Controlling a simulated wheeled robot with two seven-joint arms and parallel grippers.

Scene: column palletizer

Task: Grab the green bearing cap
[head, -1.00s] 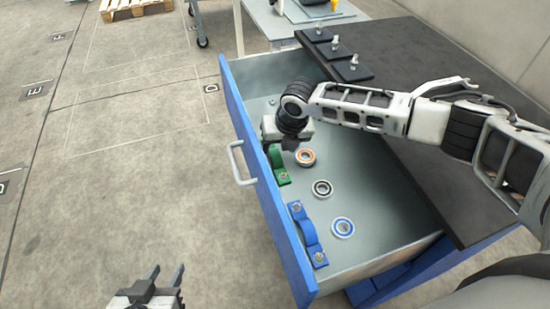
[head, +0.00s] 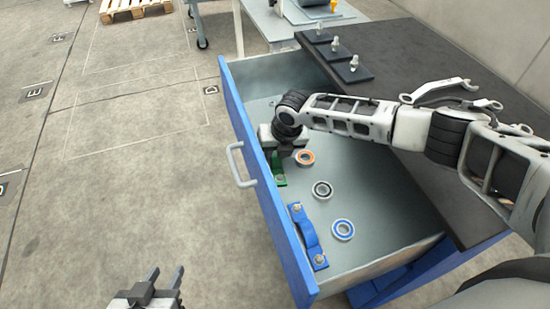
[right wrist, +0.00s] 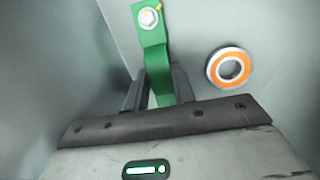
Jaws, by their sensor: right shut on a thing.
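The green bearing cap (head: 280,173) lies in the open blue drawer (head: 250,172), near its front wall. It is partly hidden under my right gripper (head: 286,153) in the head view. In the right wrist view, the cap (right wrist: 152,40) shows one flanged end with a bolt. Its arched middle passes between the two dark fingers of the right gripper (right wrist: 157,92), which is shut on it. My left gripper (head: 167,273) is open and empty over the floor at the bottom left, outside the drawer.
An orange-ringed bearing (head: 305,158) lies just right of the cap. The dark worktop (head: 440,100) borders the drawer on the right.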

